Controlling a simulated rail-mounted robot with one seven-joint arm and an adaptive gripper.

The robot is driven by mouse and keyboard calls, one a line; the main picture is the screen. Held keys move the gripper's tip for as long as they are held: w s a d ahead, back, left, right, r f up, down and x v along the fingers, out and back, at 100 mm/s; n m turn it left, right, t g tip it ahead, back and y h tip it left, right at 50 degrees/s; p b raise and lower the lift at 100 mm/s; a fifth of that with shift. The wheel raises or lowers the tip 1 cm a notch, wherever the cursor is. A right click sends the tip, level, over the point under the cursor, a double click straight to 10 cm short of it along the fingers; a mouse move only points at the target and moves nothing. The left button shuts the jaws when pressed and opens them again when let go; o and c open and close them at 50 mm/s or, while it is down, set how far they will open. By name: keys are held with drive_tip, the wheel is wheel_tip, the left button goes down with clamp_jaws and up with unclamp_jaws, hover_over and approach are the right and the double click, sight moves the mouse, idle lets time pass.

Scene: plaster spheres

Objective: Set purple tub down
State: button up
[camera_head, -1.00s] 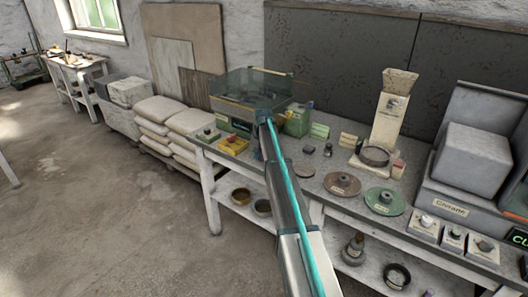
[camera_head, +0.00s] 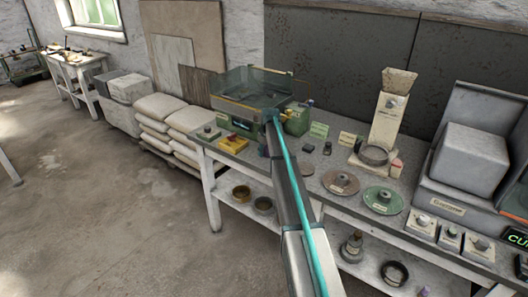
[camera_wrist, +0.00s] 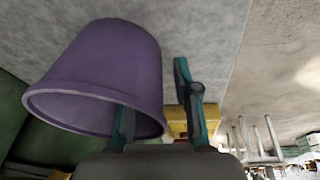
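The purple tub (camera_wrist: 105,65) fills the left of the wrist view, its wide rim toward the camera and its base against a grey surface (camera_wrist: 200,30). My gripper (camera_wrist: 155,95) is open. One finger overlaps the tub near its rim. The other stands apart to the right of the tub, with a visible gap between them. Whether the near finger touches the tub or lies inside its rim I cannot tell. In the head view my arm and the equipment hide the gripper, and the tub is not clearly seen.
The long workbench (camera_head: 315,185) carries a clear-walled box (camera_head: 250,88), a yellow tray (camera_head: 233,144), a green canister (camera_head: 297,120), round discs (camera_head: 383,200) and a hopper machine (camera_head: 391,115). Stacked sacks (camera_head: 160,108) stand left of the bench. The floor (camera_head: 100,200) in front is clear.

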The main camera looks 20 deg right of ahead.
drive_tip(key=b+v, duration=0.2)
drive_tip(key=v, duration=1)
drive_tip(key=shift+b, duration=0.3)
drive_tip(key=shift+s, duration=0.1)
drive_tip(key=s+a+f+m+g, duration=0.1)
drive_tip(key=s+a+f, duration=0.7)
drive_tip(key=s+f, duration=0.15)
drive_tip(key=s+a+f+m, duration=0.1)
drive_tip(key=s+a+f, duration=0.6)
drive_tip(key=s+f, duration=0.3)
drive_tip(key=s+a+f+m+g, duration=0.1)
drive_tip(key=s+a+f, duration=0.7)
drive_tip(key=s, duration=0.4)
drive_tip(key=s+a+f+m+g, duration=0.1)
drive_tip(key=s+a+f, duration=0.1)
drive_tip(key=s, duration=0.5)
drive_tip(key=s+a+f, duration=0.2)
drive_tip(key=s, duration=0.5)
drive_tip(key=s+f+g, duration=0.3)
drive_tip(key=s+f, duration=0.6)
drive_tip(key=s, duration=0.4)
drive_tip(key=s+f+g, duration=0.3)
drive_tip(key=s+f, duration=0.6)
drive_tip(key=s, duration=0.5)
drive_tip(key=shift+s+d+f+g, duration=0.2)
drive_tip(key=shift+s+g, duration=0.1)
drive_tip(key=shift+g, duration=0.1)
